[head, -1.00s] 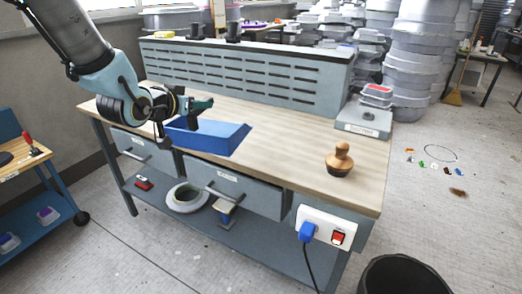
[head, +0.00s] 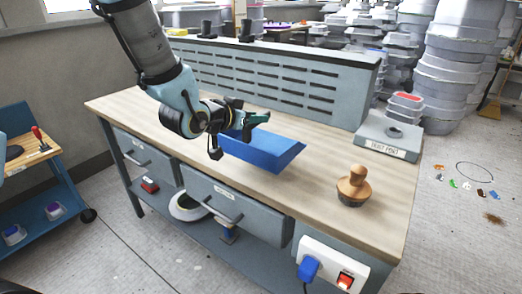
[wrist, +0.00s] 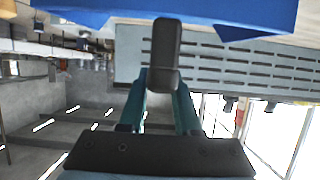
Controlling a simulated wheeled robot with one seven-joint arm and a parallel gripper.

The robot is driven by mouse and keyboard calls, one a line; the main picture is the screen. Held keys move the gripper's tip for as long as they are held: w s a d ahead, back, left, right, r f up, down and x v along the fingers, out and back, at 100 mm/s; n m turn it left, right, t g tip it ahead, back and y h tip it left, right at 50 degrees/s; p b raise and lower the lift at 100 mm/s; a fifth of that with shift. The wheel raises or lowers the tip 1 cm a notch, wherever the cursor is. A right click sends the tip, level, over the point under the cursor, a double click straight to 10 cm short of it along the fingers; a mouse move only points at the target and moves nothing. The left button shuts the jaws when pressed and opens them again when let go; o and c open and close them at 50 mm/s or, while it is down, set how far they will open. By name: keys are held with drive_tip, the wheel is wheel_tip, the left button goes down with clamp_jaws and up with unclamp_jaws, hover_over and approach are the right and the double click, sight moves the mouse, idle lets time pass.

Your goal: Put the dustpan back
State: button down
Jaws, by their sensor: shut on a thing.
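The blue dustpan (head: 268,153) is in my gripper (head: 250,122) over the middle of the workbench top in the head view. It looks roughly level, with its wide end towards the right. Whether it touches the wood I cannot tell. In the wrist view the blue dustpan (wrist: 185,12) fills the top edge, and the teal fingers of my gripper (wrist: 163,85) are shut around a dark grip piece that looks like its handle. My gripper hides part of the dustpan in the head view.
The wooden workbench (head: 125,103) has a slotted grey back panel (head: 270,75). A wooden-handled round brush (head: 354,187) stands at right, before a labelled grey box (head: 388,135). A blue cart (head: 65,190) is at left.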

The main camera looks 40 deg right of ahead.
sight(255, 141)
drive_tip(key=shift+f+p, duration=0.75)
drive_tip(key=shift+f, duration=2.8)
drive_tip(key=shift+f, duration=0.2)
drive_tip(key=c, duration=0.6)
unclamp_jaws()
drive_tip(key=shift+r, duration=0.2)
